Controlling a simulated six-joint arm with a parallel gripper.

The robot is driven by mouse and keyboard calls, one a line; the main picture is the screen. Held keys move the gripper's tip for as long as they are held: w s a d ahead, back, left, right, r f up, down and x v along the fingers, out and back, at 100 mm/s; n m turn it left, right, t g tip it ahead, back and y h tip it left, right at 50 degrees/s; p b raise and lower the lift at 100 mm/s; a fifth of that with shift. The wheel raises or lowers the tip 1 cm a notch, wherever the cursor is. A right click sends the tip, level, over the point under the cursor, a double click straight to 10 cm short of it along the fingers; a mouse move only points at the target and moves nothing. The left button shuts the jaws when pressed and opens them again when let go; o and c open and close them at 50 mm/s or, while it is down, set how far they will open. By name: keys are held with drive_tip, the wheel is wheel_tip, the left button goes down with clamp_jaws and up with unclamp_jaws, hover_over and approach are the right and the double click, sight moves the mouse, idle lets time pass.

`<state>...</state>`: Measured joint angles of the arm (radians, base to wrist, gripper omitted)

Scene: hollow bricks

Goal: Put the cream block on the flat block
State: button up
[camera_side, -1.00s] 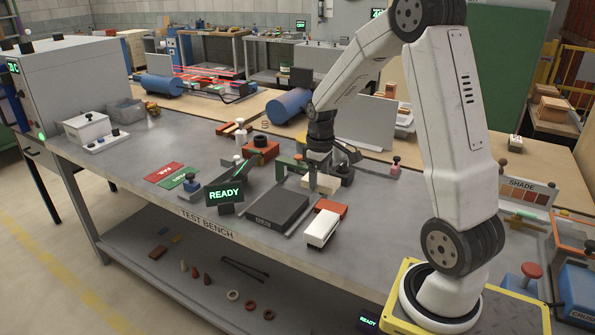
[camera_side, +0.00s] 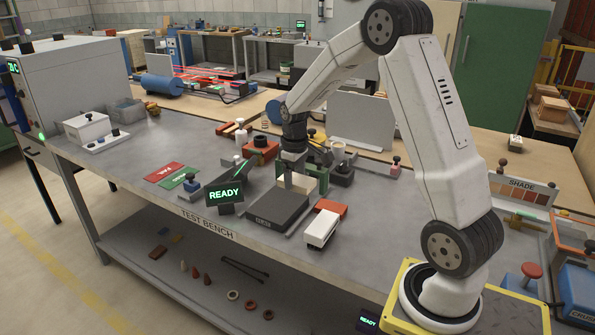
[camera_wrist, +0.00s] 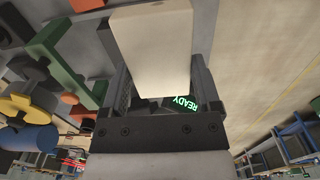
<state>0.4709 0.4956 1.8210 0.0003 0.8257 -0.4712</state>
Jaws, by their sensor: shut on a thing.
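The cream block (camera_wrist: 152,50) is between the fingers of my gripper (camera_wrist: 158,95), which is shut on it. It fills the upper middle of the wrist view. In the side view the cream block (camera_side: 301,185) shows at the fingers of my gripper (camera_side: 289,180), partly hidden by them, at the back edge of a dark flat slab (camera_side: 277,210). I cannot tell whether the block touches the slab. A white block (camera_side: 320,230) and a red-brown block (camera_side: 331,208) lie to the slab's right. No block is plainly identifiable as the flat block.
A READY display (camera_side: 224,194) stands just left of the slab. A green bracket (camera_side: 317,176) and a dark fixture (camera_side: 341,172) stand behind and right of my gripper. An orange-red fixture (camera_side: 261,150) is behind left. Bare bench lies right of the white block.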

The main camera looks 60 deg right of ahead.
drive_tip(key=w+d+f, duration=0.2)
drive_tip(key=w+f, duration=0.1)
drive_tip(key=w, duration=0.2)
hover_over(275, 202)
drive_tip(key=shift+s+a+f, duration=0.1)
drive_tip(key=shift+s+f, duration=0.05)
drive_tip(key=shift+f, duration=1)
drive_tip(key=shift+s+a+f, duration=0.1)
drive_tip(key=shift+f, duration=1)
drive_tip(key=shift+w+d+f, duration=0.15)
drive_tip(key=shift+w+f, duration=0.05)
drive_tip(key=shift+f, duration=1.6)
drive_tip(key=shift+f, duration=0.2)
drive_tip(key=o, duration=1.3)
drive_tip(key=shift+c, duration=0.2)
drive_tip(key=shift+r, duration=0.1)
